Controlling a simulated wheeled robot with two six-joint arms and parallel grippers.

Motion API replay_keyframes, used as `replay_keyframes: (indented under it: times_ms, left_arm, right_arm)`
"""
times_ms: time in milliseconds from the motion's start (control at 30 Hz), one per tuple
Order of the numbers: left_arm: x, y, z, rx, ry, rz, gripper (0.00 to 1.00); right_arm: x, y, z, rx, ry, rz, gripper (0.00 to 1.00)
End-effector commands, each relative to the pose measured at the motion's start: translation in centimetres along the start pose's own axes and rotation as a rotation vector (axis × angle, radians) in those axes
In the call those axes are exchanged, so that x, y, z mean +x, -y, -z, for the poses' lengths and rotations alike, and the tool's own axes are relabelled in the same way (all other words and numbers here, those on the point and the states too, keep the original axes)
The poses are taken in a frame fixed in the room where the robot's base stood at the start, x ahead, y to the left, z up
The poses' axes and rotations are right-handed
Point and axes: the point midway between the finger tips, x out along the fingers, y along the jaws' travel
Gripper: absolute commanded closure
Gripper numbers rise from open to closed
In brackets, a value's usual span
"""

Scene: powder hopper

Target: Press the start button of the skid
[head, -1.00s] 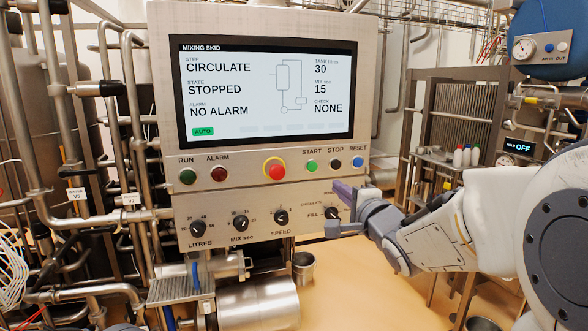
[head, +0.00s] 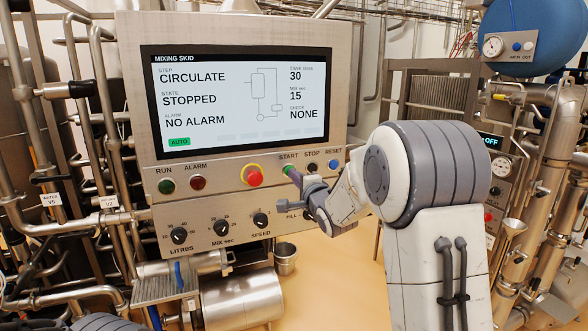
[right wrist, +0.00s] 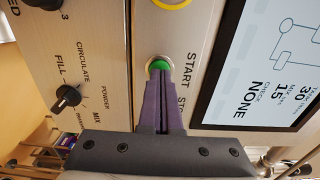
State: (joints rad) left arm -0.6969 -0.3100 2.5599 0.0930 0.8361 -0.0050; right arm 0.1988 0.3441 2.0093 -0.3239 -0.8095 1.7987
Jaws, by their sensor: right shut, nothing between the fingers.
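The mixing skid's panel (head: 225,180) faces me, with a lit screen (head: 240,98) reading CIRCULATE, STOPPED, NO ALARM. The green START button (right wrist: 158,63) shows in the right wrist view, its lower part covered by my fingertips. In the head view it is mostly hidden behind the fingers. My right gripper (head: 292,174) is shut and empty, its purple fingers (right wrist: 161,82) pointing at the button. The tips overlap the button in the picture; I cannot tell whether they touch it or whether it is pressed in. My left gripper is not in view.
The STOP button (head: 312,168) and blue RESET button (head: 334,164) sit close right of START. The red emergency button (head: 254,177) is to the left. Knobs (head: 260,220) line the lower panel. Pipes crowd the left; a blue tank (head: 535,35) is at right.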

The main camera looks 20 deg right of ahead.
Motion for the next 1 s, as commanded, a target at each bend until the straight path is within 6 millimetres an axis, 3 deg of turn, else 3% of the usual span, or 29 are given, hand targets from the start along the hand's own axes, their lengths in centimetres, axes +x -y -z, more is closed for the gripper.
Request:
replay_keyframes:
  times_ms: [1000]
  left_arm:
    - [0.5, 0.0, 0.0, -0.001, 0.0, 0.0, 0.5]
  right_arm:
    - [1.3, -0.1, -0.1, 0.002, -0.001, 0.001, 1.0]
